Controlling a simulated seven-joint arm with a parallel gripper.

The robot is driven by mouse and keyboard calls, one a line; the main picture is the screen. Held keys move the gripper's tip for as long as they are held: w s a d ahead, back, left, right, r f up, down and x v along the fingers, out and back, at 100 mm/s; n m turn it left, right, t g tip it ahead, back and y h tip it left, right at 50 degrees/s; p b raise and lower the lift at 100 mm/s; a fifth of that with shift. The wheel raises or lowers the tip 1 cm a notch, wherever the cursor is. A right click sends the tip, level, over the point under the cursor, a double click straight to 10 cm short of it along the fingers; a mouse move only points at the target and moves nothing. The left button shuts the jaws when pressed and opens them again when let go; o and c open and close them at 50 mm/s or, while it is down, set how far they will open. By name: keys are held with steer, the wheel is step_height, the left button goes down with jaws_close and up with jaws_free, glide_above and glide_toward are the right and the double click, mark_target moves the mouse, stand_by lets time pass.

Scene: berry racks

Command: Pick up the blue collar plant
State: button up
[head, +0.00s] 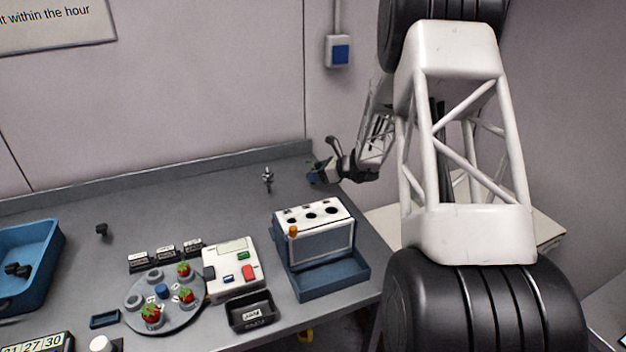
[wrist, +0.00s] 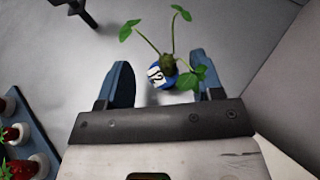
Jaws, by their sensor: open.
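The blue collar plant (wrist: 162,74) stands on the grey bench in the wrist view, with thin green stems, several leaves and a white tag reading 12. My gripper (wrist: 166,78) is open, with one blue finger to the left of the plant and the other to its right. A gap shows between the collar and the left finger; a leaf overlaps the right finger. In the head view my gripper (head: 329,170) is at the bench's back right corner, and the plant (head: 314,171) shows small and partly hidden there.
A small dark stand (head: 267,179) is left of the gripper. A round plate (head: 188,318) with red berries, a white device (head: 231,257) and a blue bin (head: 48,236) lie further left.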

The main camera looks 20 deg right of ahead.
steer(key=shift+x, duration=1.8)
steer(key=c, duration=0.9)
